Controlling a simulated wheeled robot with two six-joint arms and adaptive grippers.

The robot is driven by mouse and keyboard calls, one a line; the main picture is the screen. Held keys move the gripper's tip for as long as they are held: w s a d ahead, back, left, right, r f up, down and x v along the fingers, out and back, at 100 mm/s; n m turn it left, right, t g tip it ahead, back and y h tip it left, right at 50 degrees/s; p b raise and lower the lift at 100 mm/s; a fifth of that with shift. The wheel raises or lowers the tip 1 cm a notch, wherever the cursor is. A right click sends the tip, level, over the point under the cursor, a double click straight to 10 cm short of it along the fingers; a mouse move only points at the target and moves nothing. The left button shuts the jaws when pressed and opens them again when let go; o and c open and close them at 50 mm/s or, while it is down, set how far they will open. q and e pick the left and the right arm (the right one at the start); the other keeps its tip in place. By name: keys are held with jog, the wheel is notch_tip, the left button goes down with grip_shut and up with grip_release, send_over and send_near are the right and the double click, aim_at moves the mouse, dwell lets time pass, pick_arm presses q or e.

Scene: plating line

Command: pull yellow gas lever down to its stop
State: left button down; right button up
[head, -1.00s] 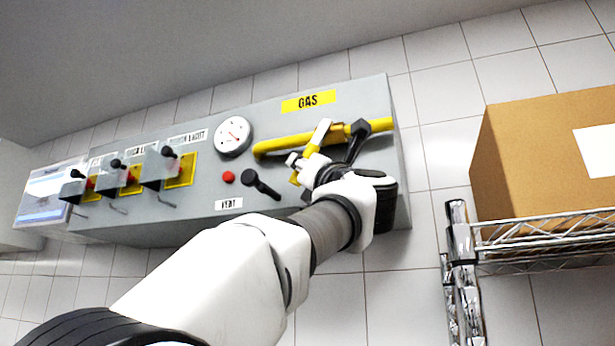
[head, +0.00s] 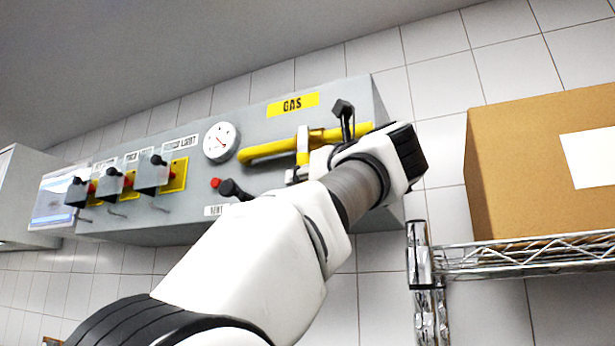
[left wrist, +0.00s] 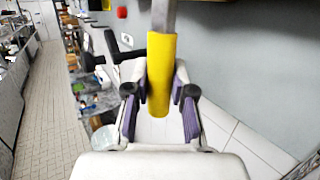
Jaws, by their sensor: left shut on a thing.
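The gas lever has a pale shaft and a yellow grip (head: 303,158). It hangs below the yellow pipe (head: 262,152) on the grey wall panel (head: 262,125), under the GAS label (head: 293,104). My left gripper (head: 298,174) is at its lower end, mostly hidden behind my wrist in the head view. In the left wrist view the yellow grip (left wrist: 160,62) stands between the fingers of my left gripper (left wrist: 159,92), which is shut on it. The lever's stop cannot be made out. My right gripper is not in view.
A black-knobbed vent lever (head: 232,188) and a red button (head: 215,183) sit left of my wrist, below a round gauge (head: 219,142). Several switches (head: 152,174) line the panel's left. A cardboard box (head: 520,165) on a wire shelf (head: 500,262) stands at right.

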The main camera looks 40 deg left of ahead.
pick_arm(q)
jog(key=c, duration=1)
grip_release()
jog(key=shift+w, duration=0.1)
jog(key=shift+o, duration=0.2)
jog(key=v, duration=0.7)
jog(key=shift+d, duration=0.2)
jog(key=shift+d+f, duration=0.1)
